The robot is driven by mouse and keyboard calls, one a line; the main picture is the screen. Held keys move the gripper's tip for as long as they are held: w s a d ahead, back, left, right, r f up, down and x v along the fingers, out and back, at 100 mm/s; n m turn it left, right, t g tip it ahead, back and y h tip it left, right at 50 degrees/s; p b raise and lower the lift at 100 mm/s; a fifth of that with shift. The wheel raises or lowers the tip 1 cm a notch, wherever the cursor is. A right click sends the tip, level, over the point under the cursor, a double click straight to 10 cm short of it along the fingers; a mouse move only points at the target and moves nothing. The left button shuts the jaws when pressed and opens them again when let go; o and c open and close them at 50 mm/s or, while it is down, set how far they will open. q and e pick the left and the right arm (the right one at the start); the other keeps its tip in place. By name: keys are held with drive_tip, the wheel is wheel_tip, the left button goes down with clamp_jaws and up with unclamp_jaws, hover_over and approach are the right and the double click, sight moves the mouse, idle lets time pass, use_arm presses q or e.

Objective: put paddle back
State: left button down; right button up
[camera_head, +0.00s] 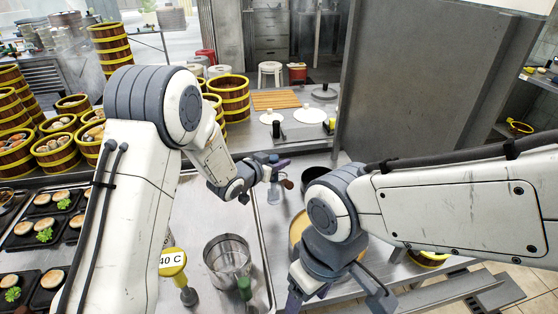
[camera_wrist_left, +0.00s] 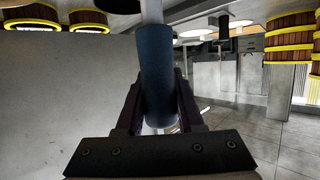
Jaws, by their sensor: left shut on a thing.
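My left gripper (camera_head: 272,165) is over the far end of the metal counter, shut on the dark blue handle of the paddle. In the left wrist view the handle (camera_wrist_left: 156,75) stands between the two fingers, with a pale shaft beyond it. In the head view the paddle is mostly hidden by the gripper.
A yellow gauge reading 40 C (camera_head: 173,262) stands left of the container. A dark pot (camera_head: 316,173) is right of my left gripper. Steamer baskets (camera_head: 230,97) stack behind and to the left. Black food trays (camera_head: 22,236) line the left. A grey partition (camera_head: 430,80) rises at right.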

use_arm(q)
wheel_tip(320, 180, down, 6)
drive_tip(key=b, duration=0.5)
drive_tip(key=shift+s+f+b, duration=0.1)
drive_tip(key=shift+f+b, duration=0.35)
drive_tip(key=shift+b, duration=0.05)
idle(0.5)
drive_tip(key=shift+c, duration=2.3)
unclamp_jaws()
drive_tip(key=shift+s, duration=0.1)
drive_tip(key=b+v, duration=0.1)
drive_tip(key=v, duration=0.9)
drive_tip(key=shift+s+a+r, duration=0.1)
drive_tip(key=shift+s+a, duration=0.05)
drive_tip(key=shift+p+v, duration=0.4)
drive_tip(key=shift+v, duration=1.8)
